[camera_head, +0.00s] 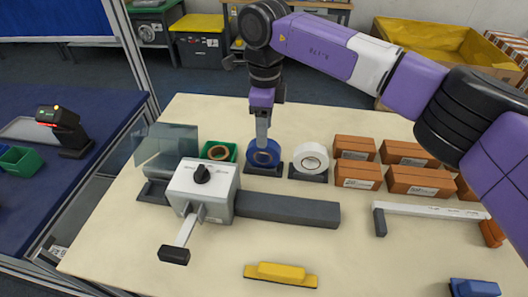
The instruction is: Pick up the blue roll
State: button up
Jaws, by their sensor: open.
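The fingers overlap the roll's upper edge in this view. I cannot tell whether they touch it or stand around its rim.
The white roll (311,158) and the green holder (219,151) stand close on either side. A grey-white machine with a black knob (203,174) and a long dark bar is in front. Orange-brown boxes (358,175) are at the right. A yellow-handled tool (281,272) lies at the front.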

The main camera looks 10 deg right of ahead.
aim_at(264, 151)
jog(key=shift+s+a+f+p, duration=0.1)
jog(key=shift+f+p, duration=0.25)
jog(key=shift+f, duration=1.6)
jog(key=shift+s+f+p, duration=0.1)
jog(key=shift+f+p, duration=0.25)
jog(key=shift+f, duration=1.55)
grip_shut()
